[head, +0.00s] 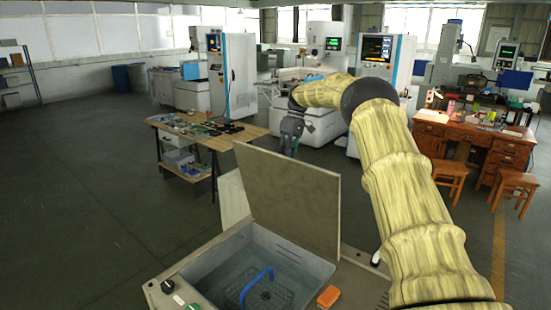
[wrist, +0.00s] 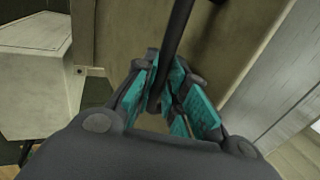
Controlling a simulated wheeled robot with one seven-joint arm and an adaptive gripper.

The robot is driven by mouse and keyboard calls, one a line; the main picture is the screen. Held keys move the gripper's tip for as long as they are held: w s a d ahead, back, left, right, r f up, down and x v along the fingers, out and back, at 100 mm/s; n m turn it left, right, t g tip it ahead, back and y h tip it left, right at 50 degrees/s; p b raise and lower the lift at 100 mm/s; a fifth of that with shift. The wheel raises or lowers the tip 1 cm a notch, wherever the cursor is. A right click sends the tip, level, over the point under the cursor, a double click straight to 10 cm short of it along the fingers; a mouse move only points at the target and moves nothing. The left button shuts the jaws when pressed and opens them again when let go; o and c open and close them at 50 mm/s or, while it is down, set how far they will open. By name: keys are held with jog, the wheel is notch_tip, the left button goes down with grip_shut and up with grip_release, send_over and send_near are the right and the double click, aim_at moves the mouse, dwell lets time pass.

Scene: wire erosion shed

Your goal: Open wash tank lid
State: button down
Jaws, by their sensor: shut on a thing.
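The wash tank lid (head: 290,198) is a flat beige-grey panel, raised steeply at the back of the wash tank (head: 321,268). The tank stands open, with a wire basket with a blue handle (head: 258,284) inside. My gripper (head: 289,146) is at the lid's upper edge, partly hidden behind it. In the wrist view my gripper's teal-padded fingers (wrist: 166,88) are closed around a dark bar handle (wrist: 178,38) in front of a beige panel (wrist: 225,45). The handle is hidden in the head view.
An orange block (head: 328,296) lies on the tank's right rim, and knobs (head: 168,286) are at its left front. A wooden table (head: 163,124) with small parts stands behind to the left. A desk (head: 462,131) with stools is at the right. The left floor is clear.

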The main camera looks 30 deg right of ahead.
jog(key=shift+w+d+f, duration=0.2)
jog(key=shift+d+f, duration=0.05)
jog(key=shift+d, duration=0.55)
jog(key=shift+w+d+f, duration=0.15)
jog(key=shift+d+f, duration=0.1)
jog(key=shift+d, duration=0.5)
jog(key=c, duration=1.7)
grip_release()
jog(key=shift+o, duration=1.2)
jog(key=shift+w+d+f, duration=0.1)
jog(key=shift+w, duration=0.1)
notch_tip(320, 180, up, 10)
jog(key=shift+w+d, duration=0.2)
jog(key=shift+d, duration=0.1)
jog(key=shift+c, duration=0.3)
